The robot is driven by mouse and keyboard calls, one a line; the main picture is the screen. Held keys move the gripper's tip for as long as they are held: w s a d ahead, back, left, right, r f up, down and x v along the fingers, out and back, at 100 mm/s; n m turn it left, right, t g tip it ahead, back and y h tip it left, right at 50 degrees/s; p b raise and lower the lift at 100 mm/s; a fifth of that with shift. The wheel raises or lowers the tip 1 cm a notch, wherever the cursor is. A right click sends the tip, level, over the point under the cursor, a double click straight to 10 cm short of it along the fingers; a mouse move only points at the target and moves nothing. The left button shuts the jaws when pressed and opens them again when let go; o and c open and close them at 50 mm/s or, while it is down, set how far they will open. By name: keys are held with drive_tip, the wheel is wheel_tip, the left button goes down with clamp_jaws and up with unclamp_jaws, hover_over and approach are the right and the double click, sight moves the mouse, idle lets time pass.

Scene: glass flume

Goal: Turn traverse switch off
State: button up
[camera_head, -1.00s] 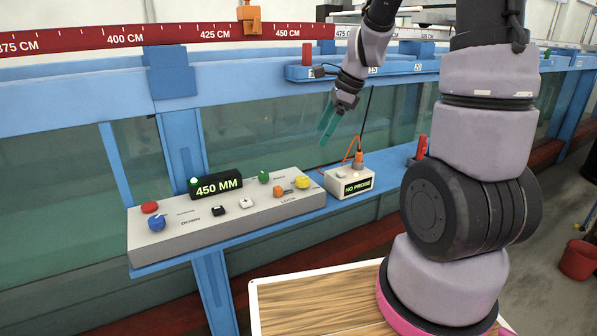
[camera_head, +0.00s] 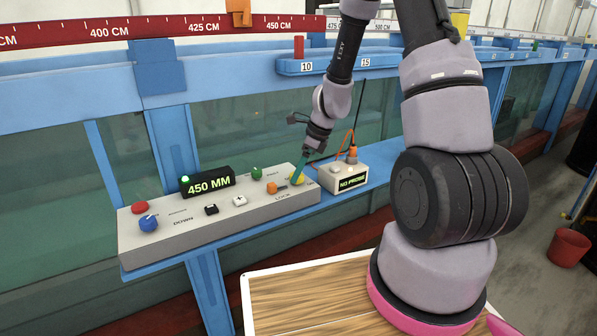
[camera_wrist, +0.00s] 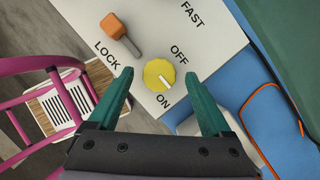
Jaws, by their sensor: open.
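The traverse switch appears to be the yellow round knob (camera_wrist: 159,75) on the grey control panel (camera_head: 150,249), between the printed words OFF and ON in the wrist view. Its white pointer line runs toward the lower right, between the two words. The knob also shows at the panel's right end in the head view (camera_head: 297,178), partly hidden by my gripper. My gripper (camera_wrist: 164,88) is open, with its green fingers on either side of the knob in the picture. In the head view my gripper (camera_head: 296,178) points down at the knob. I cannot tell whether the fingers touch it.
An orange lock lever (camera_wrist: 111,26) sits close beside the knob. The panel also holds a 450 MM display (camera_head: 208,186), a blue knob (camera_head: 148,223) and a red button (camera_head: 139,207). A NO PROBE box (camera_head: 343,185) with an orange cable stands just right of the panel.

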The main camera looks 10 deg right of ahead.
drive_tip(key=shift+a+f, duration=0.15)
drive_tip(key=shift+f, duration=0.2)
clamp_jaws()
